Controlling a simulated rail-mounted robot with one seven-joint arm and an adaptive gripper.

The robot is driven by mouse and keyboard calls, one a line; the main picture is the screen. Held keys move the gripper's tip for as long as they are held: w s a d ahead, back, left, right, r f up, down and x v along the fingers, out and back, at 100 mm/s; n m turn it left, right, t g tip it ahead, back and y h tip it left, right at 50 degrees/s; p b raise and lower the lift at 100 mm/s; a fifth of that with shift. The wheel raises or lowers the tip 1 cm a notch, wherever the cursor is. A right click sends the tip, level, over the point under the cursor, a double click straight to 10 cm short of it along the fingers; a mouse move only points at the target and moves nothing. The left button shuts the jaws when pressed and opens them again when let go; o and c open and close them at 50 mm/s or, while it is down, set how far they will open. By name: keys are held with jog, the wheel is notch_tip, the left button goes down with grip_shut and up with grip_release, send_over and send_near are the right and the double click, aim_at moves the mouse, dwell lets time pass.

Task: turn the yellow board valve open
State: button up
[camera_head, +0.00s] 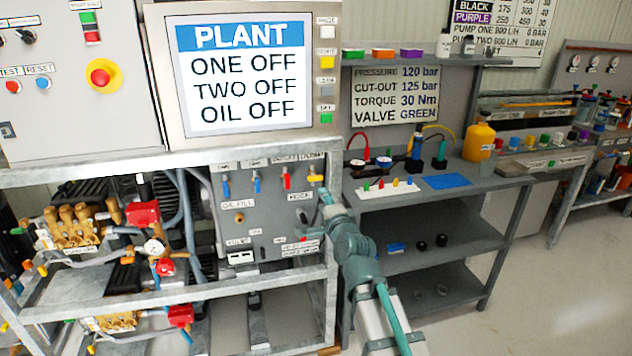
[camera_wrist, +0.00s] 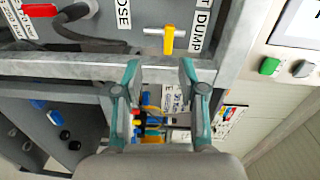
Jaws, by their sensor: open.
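The yellow board valve (camera_head: 315,178) sits at the top right of the grey valve board, under a small label. In the wrist view the yellow valve (camera_wrist: 169,39) shows a short yellow handle on a metal stem, next to a label reading DUMP. My gripper (camera_wrist: 161,70) is open and empty. A gap shows between the fingertips and the handle. In the head view my gripper (camera_head: 325,198) is just below the yellow valve, and its fingers are partly hidden.
A red valve (camera_head: 287,178) and two blue ones hang left of the yellow valve. A metal frame rail (camera_wrist: 60,68) crosses close to my fingers in the wrist view. A grey shelf bench (camera_head: 430,200) stands to the right. The screen (camera_head: 246,75) reads ONE OFF, TWO OFF, OIL OFF.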

aim_at(316, 179)
jog(key=shift+m+t, duration=0.3)
jog(key=shift+m, duration=0.3)
jog(key=x, duration=0.7)
jog(key=r+x, duration=0.1)
jog(key=x, duration=0.3)
jog(key=shift+d+b, duration=0.3)
grip_shut()
